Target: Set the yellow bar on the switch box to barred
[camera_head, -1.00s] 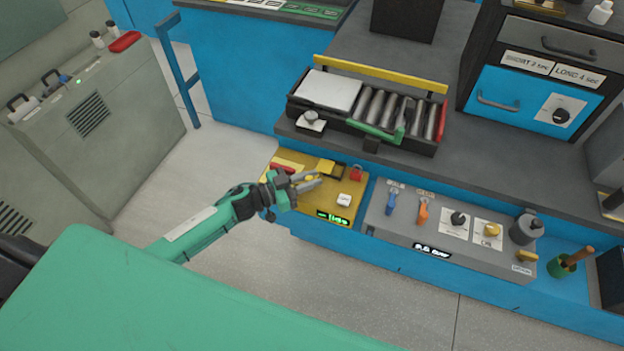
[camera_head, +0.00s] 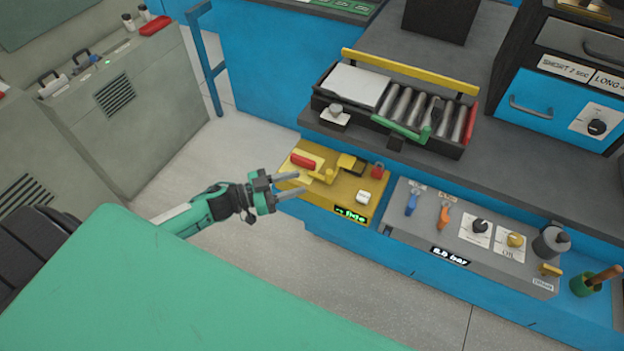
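The yellow switch box (camera_head: 343,201) sits at the left end of the low blue ledge. On its top are a red handle (camera_head: 303,161) on a raised yellow piece, a small yellow bar with a dark block (camera_head: 350,163), a red padlock-like part (camera_head: 377,170) and a white button (camera_head: 363,197). A green lit display (camera_head: 350,216) is on its front; I cannot read it surely. Which yellow part is the bar, and its setting, I cannot tell. My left gripper (camera_head: 302,183) is open and empty at the box's left edge, its fingertips over or beside that edge. My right gripper is not in view.
Right of the box is a grey panel (camera_head: 430,234) with blue and orange levers and knobs. Above stands a black tray (camera_head: 447,151) with metal rollers and a yellow rail (camera_head: 410,72). The floor left of the box is clear.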

